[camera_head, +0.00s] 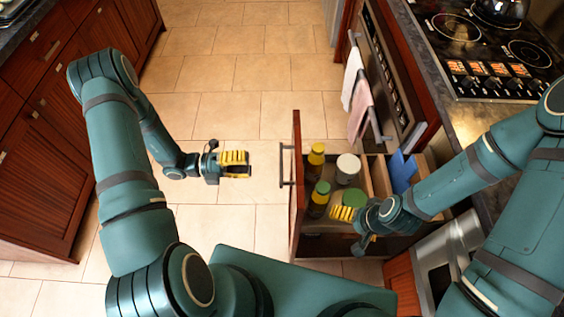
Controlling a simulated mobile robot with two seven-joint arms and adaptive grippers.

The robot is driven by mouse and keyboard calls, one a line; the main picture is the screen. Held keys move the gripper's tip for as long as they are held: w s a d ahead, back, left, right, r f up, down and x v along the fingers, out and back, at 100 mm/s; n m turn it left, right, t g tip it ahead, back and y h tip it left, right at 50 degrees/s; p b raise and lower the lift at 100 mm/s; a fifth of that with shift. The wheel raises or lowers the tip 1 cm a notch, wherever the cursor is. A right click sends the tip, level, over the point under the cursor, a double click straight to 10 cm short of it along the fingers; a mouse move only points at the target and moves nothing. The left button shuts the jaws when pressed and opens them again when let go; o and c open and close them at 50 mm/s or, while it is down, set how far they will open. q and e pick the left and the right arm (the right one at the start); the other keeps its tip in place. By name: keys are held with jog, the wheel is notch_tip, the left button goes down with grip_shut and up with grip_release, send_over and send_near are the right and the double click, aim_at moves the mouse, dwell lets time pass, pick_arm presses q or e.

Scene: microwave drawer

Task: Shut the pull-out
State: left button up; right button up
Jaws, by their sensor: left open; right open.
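The pull-out (296,190) stands open, drawn out to the left from the cabinet under the counter on the right. Its reddish wood front has a grey bar handle (283,165) on the left face. Inside are bottles with yellow (316,158) and green (320,198) caps and a jar with a white lid (347,168). My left gripper (240,164) is open and empty, to the left of the handle and apart from it. My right gripper (340,213) is open over the pull-out's near part, beside a green lid; whether it touches anything I cannot tell.
A stove top (490,45) sits on the right counter, with an oven front (395,75) and hanging towels (355,95) below. A blue item (401,172) stands at the pull-out's inner end. Dark red cabinets (50,110) line the left. The tiled floor (245,75) between is clear.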

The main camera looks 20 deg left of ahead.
aim_at(281, 163)
pick_arm(q)
jog(key=x, duration=1)
jog(key=shift+d, duration=0.1)
grip_shut()
